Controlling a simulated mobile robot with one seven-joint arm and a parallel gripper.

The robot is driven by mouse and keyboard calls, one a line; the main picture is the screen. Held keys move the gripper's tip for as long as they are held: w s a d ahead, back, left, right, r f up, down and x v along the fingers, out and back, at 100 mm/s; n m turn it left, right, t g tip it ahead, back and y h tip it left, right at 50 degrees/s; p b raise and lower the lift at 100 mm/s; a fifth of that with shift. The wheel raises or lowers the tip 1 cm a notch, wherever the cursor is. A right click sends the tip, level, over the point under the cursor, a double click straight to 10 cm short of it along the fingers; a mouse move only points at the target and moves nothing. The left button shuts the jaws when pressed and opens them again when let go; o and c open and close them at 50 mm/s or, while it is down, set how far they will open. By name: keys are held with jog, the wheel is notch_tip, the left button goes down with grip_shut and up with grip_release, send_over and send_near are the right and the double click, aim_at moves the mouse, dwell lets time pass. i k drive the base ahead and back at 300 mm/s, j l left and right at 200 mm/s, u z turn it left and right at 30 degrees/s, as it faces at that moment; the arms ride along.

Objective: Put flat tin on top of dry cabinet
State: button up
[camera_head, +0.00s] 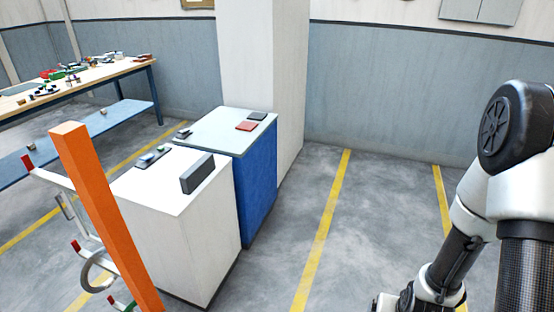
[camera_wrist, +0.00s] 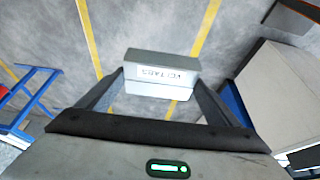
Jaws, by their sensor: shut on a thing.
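My gripper (camera_wrist: 160,88) is shut on a pale grey flat tin (camera_wrist: 160,62) in the wrist view. The fingers press on its two ends, and its label, upside down, seems to read VCI TABS. The tin is held in the air above the grey floor. In the head view only my arm shows at the right; the gripper and tin are out of view. A white cabinet (camera_head: 211,240) and a blue cabinet (camera_head: 258,185) stand side by side, left of the arm. I cannot tell which is the dry cabinet.
The white cabinet's top carries a dark grey block (camera_head: 197,173) and small items. The blue cabinet's pale top carries a red flat piece (camera_head: 246,126) and a dark one (camera_head: 258,116). An orange post (camera_head: 105,215) stands in front at left. Floor right of the cabinets is clear.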

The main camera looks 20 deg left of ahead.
aim_at(169, 175)
jog(key=i+l+u, duration=0.1)
jog(key=i+u, duration=0.35)
jog(key=i+l+u, duration=0.3)
jog(key=i+u, duration=0.15)
jog(key=i+l+u, duration=0.15)
jog(key=u, duration=0.2)
jog(key=i+l+u, duration=0.2)
jog(key=i+u, duration=0.15)
jog(key=i+l+u, duration=0.2)
jog(key=u, duration=0.15)
